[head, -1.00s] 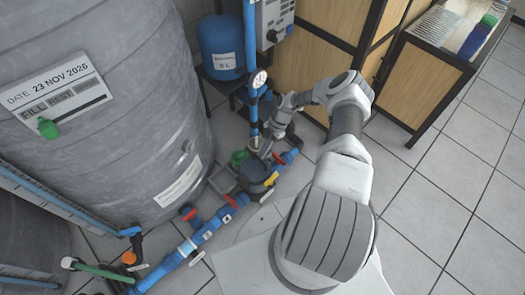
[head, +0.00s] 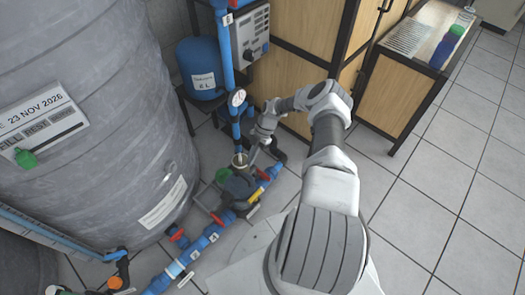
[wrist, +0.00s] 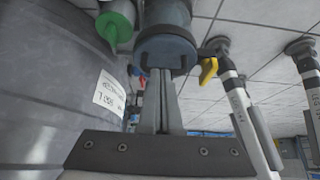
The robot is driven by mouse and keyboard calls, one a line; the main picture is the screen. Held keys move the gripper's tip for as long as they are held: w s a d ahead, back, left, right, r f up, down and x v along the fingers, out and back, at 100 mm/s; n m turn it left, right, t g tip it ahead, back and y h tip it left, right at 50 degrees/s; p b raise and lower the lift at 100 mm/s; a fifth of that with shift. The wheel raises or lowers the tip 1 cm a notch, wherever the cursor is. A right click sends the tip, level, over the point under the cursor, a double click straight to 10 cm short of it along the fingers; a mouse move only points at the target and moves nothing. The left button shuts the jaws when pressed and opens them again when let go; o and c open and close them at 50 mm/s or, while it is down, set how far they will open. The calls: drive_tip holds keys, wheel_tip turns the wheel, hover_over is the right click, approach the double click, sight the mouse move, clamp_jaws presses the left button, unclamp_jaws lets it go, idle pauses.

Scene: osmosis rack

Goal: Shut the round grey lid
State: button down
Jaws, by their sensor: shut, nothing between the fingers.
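The round grey lid (wrist: 168,50) shows in the wrist view as a dark blue-grey disc with a small handle on its near edge. In the head view a dark grey round part (head: 238,188) sits low among the blue pipes, beside a pale-rimmed ring (head: 239,160); whether this part is the lid is too small to tell. My gripper (head: 250,153) is above and just right of the ring. In the wrist view its fingers (wrist: 162,74) are shut and empty, with their tips close to the lid's handle. I cannot tell whether they touch it.
A big grey tank (head: 85,110) stands at the left. A blue vertical pipe with a gauge (head: 237,99) rises close beside my gripper. Blue pipes with red valve handles (head: 177,234) run along the floor. Wooden cabinets (head: 305,45) stand behind. Open tiled floor (head: 450,185) lies at right.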

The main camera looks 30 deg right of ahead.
drive_tip(key=w+d+b, duration=0.1)
drive_tip(key=w+d, duration=0.1)
drive_tip(key=d, duration=0.3)
drive_tip(key=shift+d+f, duration=0.35)
drive_tip(key=shift+f, duration=0.05)
